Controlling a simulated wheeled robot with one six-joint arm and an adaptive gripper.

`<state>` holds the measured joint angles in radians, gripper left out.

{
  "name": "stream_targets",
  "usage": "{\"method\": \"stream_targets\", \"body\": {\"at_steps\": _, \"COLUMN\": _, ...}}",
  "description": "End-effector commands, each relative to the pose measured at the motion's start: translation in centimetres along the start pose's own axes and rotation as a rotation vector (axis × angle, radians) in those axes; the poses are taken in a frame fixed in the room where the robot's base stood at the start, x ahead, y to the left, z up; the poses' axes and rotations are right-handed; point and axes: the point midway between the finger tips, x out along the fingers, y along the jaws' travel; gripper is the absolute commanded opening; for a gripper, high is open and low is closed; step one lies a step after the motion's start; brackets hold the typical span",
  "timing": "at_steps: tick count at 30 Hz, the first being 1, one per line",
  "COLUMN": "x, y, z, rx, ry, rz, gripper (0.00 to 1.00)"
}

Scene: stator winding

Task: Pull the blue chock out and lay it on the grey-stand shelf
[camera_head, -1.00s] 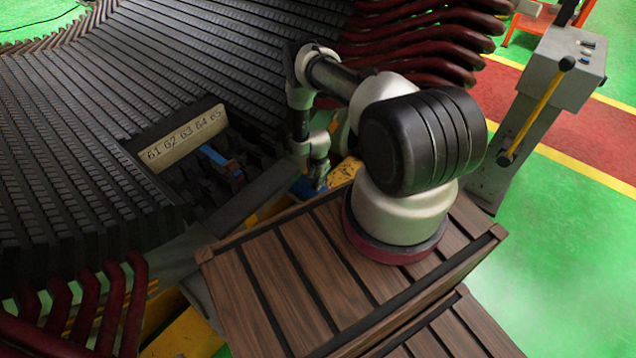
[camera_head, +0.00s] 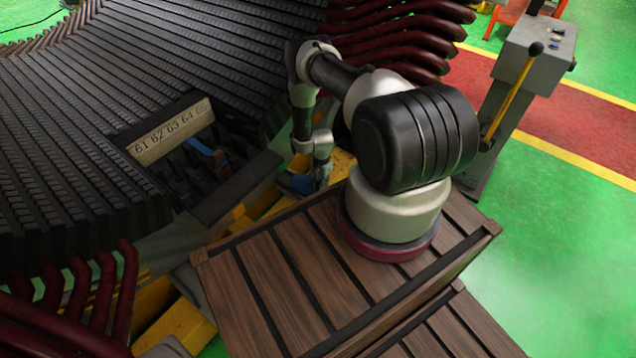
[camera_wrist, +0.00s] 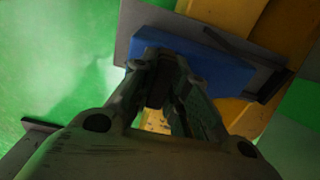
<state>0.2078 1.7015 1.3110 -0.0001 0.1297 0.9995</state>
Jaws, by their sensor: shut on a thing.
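The blue chock (camera_wrist: 222,68) is a flat blue block in the wrist view. It lies across a dark grey plate (camera_wrist: 150,15) beside yellow steelwork. My gripper (camera_wrist: 168,92) is shut on it near its left part; the fingers hide the place of contact. In the head view the blue chock (camera_head: 299,183) shows as a small patch beside the yellow frame, left of my gripper (camera_head: 320,182). The grey stand (camera_head: 510,110) is upright at the right, with a yellow lever on its side. I cannot make out its shelf.
The dark stator (camera_head: 70,130) fills the left, with a label plate (camera_head: 170,132) and another blue piece (camera_head: 200,148) in its open slots. Dark red coil ends (camera_head: 410,35) are close behind my arm. A wooden crate (camera_head: 280,270) stands in front.

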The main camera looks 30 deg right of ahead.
Motion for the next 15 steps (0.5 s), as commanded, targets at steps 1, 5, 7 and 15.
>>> {"method": "stream_targets", "body": {"at_steps": 1, "x": 0.0, "y": 0.18, "z": -0.1, "rx": 0.0, "ry": 0.0, "rz": 0.0, "gripper": 0.0}}
{"method": "stream_targets", "body": {"at_steps": 5, "x": -0.01, "y": 0.42, "z": -0.27, "rx": -0.001, "ry": 0.0, "rz": 0.0, "gripper": 0.0}}
{"method": "stream_targets", "body": {"at_steps": 7, "x": -0.01, "y": 0.47, "z": -0.31, "rx": -0.001, "ry": 0.0, "rz": 0.0, "gripper": 0.0}}
{"method": "stream_targets", "body": {"at_steps": 15, "x": -0.01, "y": 0.48, "z": -0.32, "rx": -0.002, "ry": 0.0, "rz": 0.0, "gripper": 0.18}}
